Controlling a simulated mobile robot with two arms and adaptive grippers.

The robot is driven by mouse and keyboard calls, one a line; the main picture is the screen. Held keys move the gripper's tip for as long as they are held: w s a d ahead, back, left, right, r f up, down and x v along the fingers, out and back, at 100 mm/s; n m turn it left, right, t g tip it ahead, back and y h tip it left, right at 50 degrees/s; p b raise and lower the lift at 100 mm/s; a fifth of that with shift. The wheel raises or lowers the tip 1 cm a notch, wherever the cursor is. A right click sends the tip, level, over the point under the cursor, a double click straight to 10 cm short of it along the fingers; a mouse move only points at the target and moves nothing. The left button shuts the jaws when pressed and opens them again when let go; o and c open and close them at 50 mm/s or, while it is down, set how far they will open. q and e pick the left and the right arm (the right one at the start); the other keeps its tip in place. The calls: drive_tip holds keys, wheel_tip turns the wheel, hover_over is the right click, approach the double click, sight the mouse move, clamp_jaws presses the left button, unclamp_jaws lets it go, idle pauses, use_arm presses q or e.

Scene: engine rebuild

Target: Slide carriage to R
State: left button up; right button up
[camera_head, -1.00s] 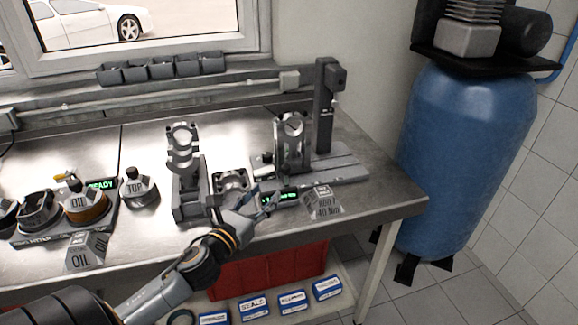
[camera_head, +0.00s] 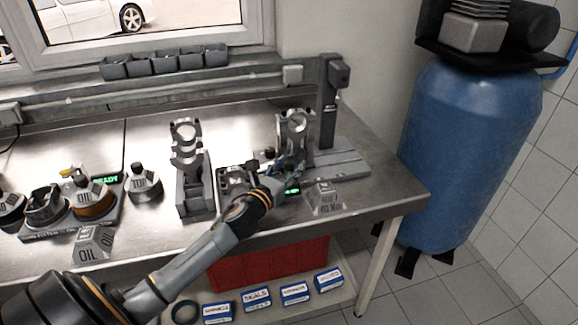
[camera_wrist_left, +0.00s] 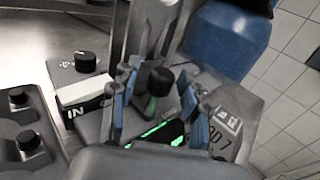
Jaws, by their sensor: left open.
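A metal fixture with a flat grey base (camera_head: 345,165) stands at the right of the bench. A silver connecting rod (camera_head: 294,127) stands upright on it. I cannot clearly make out the carriage's edges. My left gripper (camera_head: 286,172) is at the front of this fixture, below the rod. In the left wrist view its blue-padded fingers (camera_wrist_left: 156,102) are open, one on each side of a black knob (camera_wrist_left: 161,80) on a short stem. I cannot tell whether they touch it. A green display (camera_wrist_left: 165,135) lies below the knob, partly covered. My right gripper is not in view.
A dark post (camera_head: 329,105) rises behind the base. A torque label block (camera_head: 326,197) stands right of my gripper, near the bench edge. A holder with another rod (camera_head: 185,150) stands to the left. A second knob (camera_wrist_left: 86,61) sits beside a white "IN" label (camera_wrist_left: 85,95).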

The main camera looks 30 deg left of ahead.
use_arm(q)
drive_tip(key=c, duration=0.7)
clamp_jaws()
drive_tip(key=w+d, duration=0.2)
drive_tip(key=w, duration=0.1)
drive_tip(key=w+d, duration=0.3)
drive_tip(key=shift+f, duration=0.1)
drive_tip(key=shift+w+d, duration=0.35)
drive_tip(key=shift+d, duration=0.05)
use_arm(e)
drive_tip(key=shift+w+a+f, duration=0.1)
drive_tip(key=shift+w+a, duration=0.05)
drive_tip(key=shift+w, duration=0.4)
use_arm(q)
drive_tip(key=shift+f, duration=0.1)
drive_tip(key=o, duration=0.7)
unclamp_jaws()
drive_tip(key=shift+s, duration=0.1)
drive_tip(key=shift+r, duration=0.2)
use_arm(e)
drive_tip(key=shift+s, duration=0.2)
